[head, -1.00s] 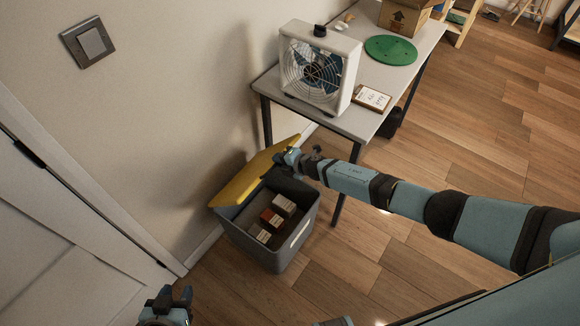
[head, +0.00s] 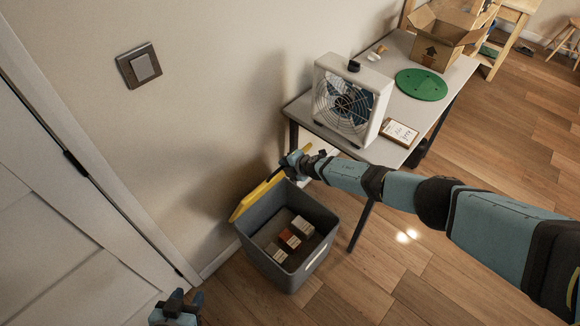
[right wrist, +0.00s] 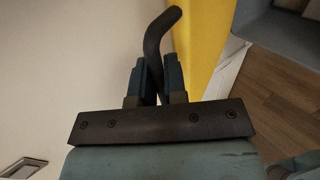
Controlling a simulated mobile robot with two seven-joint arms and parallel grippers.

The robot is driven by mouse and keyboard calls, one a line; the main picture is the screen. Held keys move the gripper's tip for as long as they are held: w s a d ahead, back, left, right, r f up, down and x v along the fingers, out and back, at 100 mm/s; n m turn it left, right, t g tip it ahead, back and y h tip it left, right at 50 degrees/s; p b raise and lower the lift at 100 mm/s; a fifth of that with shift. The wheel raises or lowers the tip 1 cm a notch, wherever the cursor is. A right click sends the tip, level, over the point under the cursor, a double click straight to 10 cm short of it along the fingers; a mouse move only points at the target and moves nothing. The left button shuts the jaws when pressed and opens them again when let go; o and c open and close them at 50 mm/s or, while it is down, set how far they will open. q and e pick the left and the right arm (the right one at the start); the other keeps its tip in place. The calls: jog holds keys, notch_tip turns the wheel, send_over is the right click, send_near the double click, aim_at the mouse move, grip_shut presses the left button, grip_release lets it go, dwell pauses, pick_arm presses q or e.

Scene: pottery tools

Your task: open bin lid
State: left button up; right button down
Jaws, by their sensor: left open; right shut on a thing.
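The grey bin (head: 268,262) stands on the floor by the wall, with its opening showing. Its yellow lid (head: 258,196) is raised along the wall side and appears nearly edge-on. My right gripper (head: 294,162) is at the lid's upper far end. In the right wrist view, its fingers (right wrist: 158,82) are shut on a dark bent handle (right wrist: 156,42) beside the yellow lid (right wrist: 204,45). How the handle joins the lid is hidden. My left gripper (head: 178,304) is open and empty at the bottom left, apart from the bin.
Several small boxes (head: 290,238) lie inside the bin. A white door (head: 50,230) is at left.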

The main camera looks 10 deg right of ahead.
jog(key=shift+w+a+r+p, duration=0.35)
jog(key=shift+w+a+r, duration=0.15)
jog(key=shift+w+a, duration=0.3)
pick_arm(q)
jog(key=shift+w+a+r, duration=0.4)
jog(key=shift+r, duration=0.25)
pick_arm(e)
jog(key=shift+w+a+r, duration=0.2)
jog(key=shift+w+a, duration=0.2)
jog(key=shift+w, duration=0.25)
jog(key=c, duration=1.2)
grip_release()
